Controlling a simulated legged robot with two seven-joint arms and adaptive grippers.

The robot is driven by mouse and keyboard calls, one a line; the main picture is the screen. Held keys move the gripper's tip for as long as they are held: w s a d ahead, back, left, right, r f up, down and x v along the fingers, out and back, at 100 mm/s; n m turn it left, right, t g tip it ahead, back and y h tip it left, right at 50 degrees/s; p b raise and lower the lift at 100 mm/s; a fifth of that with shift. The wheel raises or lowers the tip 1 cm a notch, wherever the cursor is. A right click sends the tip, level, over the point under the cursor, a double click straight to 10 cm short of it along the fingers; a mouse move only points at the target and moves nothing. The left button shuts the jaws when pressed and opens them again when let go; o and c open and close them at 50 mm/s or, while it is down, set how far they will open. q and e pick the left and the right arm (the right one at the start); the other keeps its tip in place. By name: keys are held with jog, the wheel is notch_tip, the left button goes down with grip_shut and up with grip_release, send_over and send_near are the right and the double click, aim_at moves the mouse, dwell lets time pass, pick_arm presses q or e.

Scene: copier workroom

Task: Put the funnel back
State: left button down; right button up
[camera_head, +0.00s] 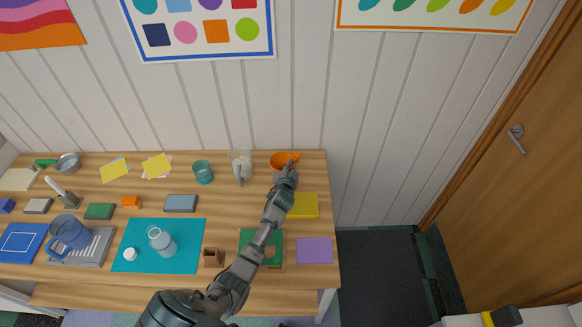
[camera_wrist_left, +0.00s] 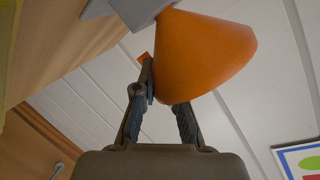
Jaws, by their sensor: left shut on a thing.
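The orange funnel (camera_head: 281,160) is at the back right of the wooden table, close to the wall. My left gripper (camera_head: 290,167) reaches it from the front and is shut on its right side. In the left wrist view the funnel's orange cone (camera_wrist_left: 205,55) fills the upper middle, with the left gripper (camera_wrist_left: 166,92) fingers at its edge. A small orange part shows behind one finger. I cannot tell whether the funnel touches the table. My right gripper is not in view.
A yellow pad (camera_head: 303,206) and purple sheet (camera_head: 315,250) lie at right. A bottle (camera_head: 161,243) stands on the teal mat (camera_head: 190,262). A grey piece (camera_wrist_left: 128,10), unclear, adjoins the funnel.

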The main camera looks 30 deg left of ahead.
pick_arm(q)
jog(key=shift+s+a+f, duration=0.1)
jog(key=shift+s+f, duration=0.1)
jog(key=shift+f, duration=0.3)
jog(key=shift+d+f, duration=0.2)
jog(key=shift+d, duration=0.05)
jog(key=shift+g, duration=0.3)
jog(key=c, duration=1.4)
grip_release()
jog(key=shift+f, duration=0.1)
jog(key=shift+o, duration=1.2)
jog(key=shift+a, duration=0.15)
jog(key=shift+w+a, duration=0.15)
jog(key=shift+o, duration=1.6)
jog(key=shift+r, duration=0.2)
